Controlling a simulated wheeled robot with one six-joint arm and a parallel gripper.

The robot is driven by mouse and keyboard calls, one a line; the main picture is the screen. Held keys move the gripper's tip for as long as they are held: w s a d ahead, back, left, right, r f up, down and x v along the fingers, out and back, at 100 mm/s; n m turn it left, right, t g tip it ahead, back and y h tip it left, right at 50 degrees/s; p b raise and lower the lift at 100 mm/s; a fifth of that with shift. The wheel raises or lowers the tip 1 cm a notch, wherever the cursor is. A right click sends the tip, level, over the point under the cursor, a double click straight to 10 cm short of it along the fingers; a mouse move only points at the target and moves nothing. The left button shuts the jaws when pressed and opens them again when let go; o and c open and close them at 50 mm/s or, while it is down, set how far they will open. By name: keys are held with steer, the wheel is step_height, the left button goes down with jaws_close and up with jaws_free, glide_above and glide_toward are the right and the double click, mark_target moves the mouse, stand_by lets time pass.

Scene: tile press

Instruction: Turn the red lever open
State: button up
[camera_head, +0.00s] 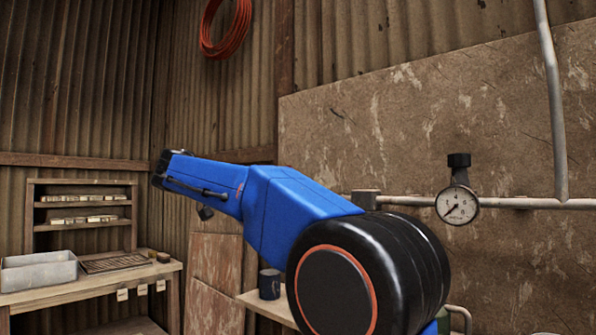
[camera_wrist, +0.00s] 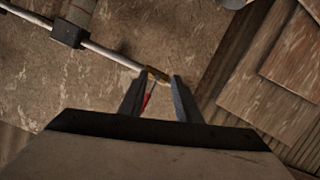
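The red lever (camera_wrist: 147,101) shows in the wrist view as a thin red strip between the fingers of my gripper (camera_wrist: 160,82), close to the left finger. A brass-coloured fitting (camera_wrist: 158,74) on the end of the pipe is just beyond the fingertips. My gripper is open, with a clear gap between its two dark fingers; I cannot tell whether the left finger touches the lever. In the head view my blue arm and its black joint fill the middle, and neither the lever nor my gripper can be seen.
A grey pipe (camera_head: 520,203) with a pressure gauge (camera_head: 457,205) runs along a worn wall panel. A dark mug (camera_head: 269,284) stands on a low shelf behind my arm. A workbench (camera_head: 100,290) with a grey bin (camera_head: 38,272) is at left. An orange hose coil (camera_head: 225,47) hangs above.

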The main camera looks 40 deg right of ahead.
steer(key=w+d+r+m+g+h, duration=0.2)
steer(key=w+r+m+g+h, duration=0.15)
steer(key=r+m, duration=0.45)
steer(key=d, duration=0.5)
steer(key=s+d+r+n, duration=0.1)
steer(key=d, duration=0.5)
steer(key=d+r+n, duration=0.1)
steer(key=d, duration=0.4)
steer(key=shift+s+d+y, duration=0.2)
steer(key=shift+s+y, duration=0.05)
steer(key=shift+s, duration=0.15)
jaws_close()
